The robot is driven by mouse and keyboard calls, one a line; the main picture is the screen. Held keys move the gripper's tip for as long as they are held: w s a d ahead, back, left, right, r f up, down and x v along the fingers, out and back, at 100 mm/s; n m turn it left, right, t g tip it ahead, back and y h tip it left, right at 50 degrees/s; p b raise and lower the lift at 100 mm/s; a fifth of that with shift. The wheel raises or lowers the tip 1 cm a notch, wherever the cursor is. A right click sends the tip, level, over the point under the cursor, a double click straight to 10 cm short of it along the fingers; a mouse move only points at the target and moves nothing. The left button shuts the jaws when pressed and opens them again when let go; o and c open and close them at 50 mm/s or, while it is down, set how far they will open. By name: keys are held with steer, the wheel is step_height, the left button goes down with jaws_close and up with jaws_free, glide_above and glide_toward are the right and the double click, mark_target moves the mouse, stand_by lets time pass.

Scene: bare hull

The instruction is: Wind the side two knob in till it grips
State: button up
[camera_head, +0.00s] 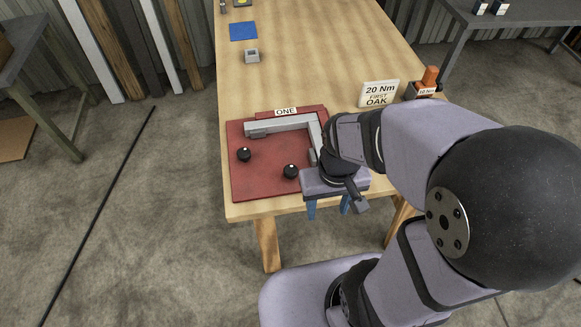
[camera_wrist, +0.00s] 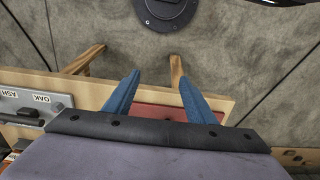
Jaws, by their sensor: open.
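A red board (camera_head: 262,180) lies at the near end of the wooden table, with a label reading ONE (camera_head: 286,112) at its far edge. Two black knobs, a left one (camera_head: 244,155) and a right one (camera_head: 291,171), stand on it. A grey L-shaped bar (camera_head: 278,126) runs along its far and right sides, partly hidden by my arm. No label reading two shows. My gripper (camera_head: 328,210) is open, its blue fingers by the table's near edge, right of the knobs. In the wrist view the fingers (camera_wrist: 157,75) are apart and empty, with a strip of red board (camera_wrist: 160,112) between them.
A sign (camera_head: 379,94) reads 20 Nm, first OAK. An orange-handled tool (camera_head: 430,76) stands right of it in a holder marked 10 Nm. A small grey block (camera_head: 252,56) and blue square (camera_head: 243,31) lie farther back. The table's middle (camera_head: 310,60) is clear.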

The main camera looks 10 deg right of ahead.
steer(key=shift+f, duration=0.1)
step_height(320, 180, down, 5)
steer(key=s+a+g+b, duration=0.1)
steer(key=b, duration=0.2)
steer(key=w+a+n, duration=0.1)
steer(key=w, duration=0.3)
steer(key=w+a+f+n+b, duration=0.1)
steer(key=w, duration=0.4)
steer(key=w+a+n, duration=0.1)
steer(key=w, duration=0.3)
steer(key=shift+w+a+f+n+t+b, duration=0.2)
steer(key=shift+w+n+t+b, duration=0.1)
steer(key=shift+b, duration=0.1)
steer(key=w+r+n, duration=0.1)
steer(key=w+n, duration=0.1)
steer(key=w+r+n, duration=0.2)
steer(key=w+r+n+t, duration=0.1)
steer(key=w+r+n, duration=0.1)
steer(key=shift+w+a+r, duration=0.15)
steer(key=shift+w+a, duration=0.15)
steer(key=shift+a, duration=0.05)
steer(key=shift+r+n, duration=0.25)
steer(key=shift+n, duration=0.95)
steer(key=n, duration=0.1)
steer(key=s+n, duration=0.1)
steer(key=shift+n+g, duration=0.3)
steer(key=shift+n, duration=0.1)
steer(key=shift+s+d+n, duration=0.1)
steer(key=shift+n, duration=0.9)
steer(key=shift+f, duration=0.1)
